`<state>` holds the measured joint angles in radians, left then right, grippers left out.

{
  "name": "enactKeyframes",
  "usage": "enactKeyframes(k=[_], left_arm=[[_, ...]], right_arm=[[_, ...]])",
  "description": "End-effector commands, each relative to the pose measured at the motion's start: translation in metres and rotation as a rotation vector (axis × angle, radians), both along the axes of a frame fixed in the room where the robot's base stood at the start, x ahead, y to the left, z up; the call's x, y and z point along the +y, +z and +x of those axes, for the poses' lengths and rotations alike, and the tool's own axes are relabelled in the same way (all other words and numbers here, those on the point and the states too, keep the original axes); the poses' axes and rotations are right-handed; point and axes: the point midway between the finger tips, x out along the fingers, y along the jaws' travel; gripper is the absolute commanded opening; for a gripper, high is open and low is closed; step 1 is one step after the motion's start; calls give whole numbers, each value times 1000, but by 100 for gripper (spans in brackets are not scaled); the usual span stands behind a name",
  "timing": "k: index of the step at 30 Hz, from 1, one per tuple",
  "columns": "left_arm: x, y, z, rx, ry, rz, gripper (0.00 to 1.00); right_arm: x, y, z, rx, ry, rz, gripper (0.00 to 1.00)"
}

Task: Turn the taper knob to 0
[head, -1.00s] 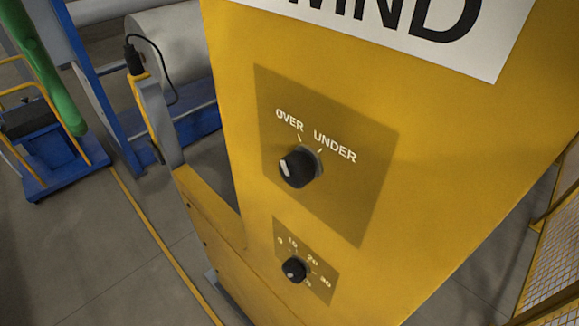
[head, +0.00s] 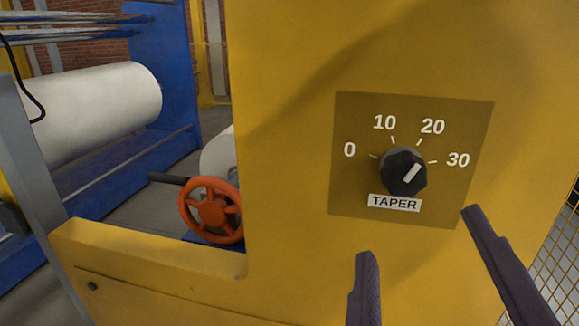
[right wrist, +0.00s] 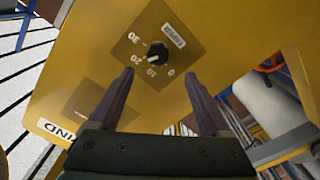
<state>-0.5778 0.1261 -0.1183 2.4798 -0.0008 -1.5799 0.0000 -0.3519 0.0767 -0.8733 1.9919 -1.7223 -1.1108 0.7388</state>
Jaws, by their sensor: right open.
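The taper knob (head: 403,172) is a small black knob with a white mark, on a brown panel (head: 350,195) of the yellow machine. The scale reads 0, 10, 20 and 30, and the TAPER label (head: 395,203) is below the knob. In the right wrist view the knob (right wrist: 157,54) shows just beyond the gap between the fingertips (right wrist: 157,75). My left gripper is not in view.
The yellow machine face (head: 290,120) surrounds the panel. An orange handwheel (head: 212,210) is to the left, above a yellow ledge (head: 150,250). A white roll (head: 100,105) and blue frame stand further left. A yellow mesh fence (head: 560,245) is at the right.

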Motion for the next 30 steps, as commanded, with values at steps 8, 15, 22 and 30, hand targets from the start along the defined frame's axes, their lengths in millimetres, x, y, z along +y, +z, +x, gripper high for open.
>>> enactKeyframes(k=[8,15,22,30], left_arm=[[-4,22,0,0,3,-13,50],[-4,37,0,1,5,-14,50],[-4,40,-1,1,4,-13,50],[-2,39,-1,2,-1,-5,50]], right_arm=[[-10,8,38,-8,2,-8,81],[-22,6,79,-7,1,-6,81],[-27,2,94,-3,2,-3,81],[-27,1,94,-3,2,-3,77]])
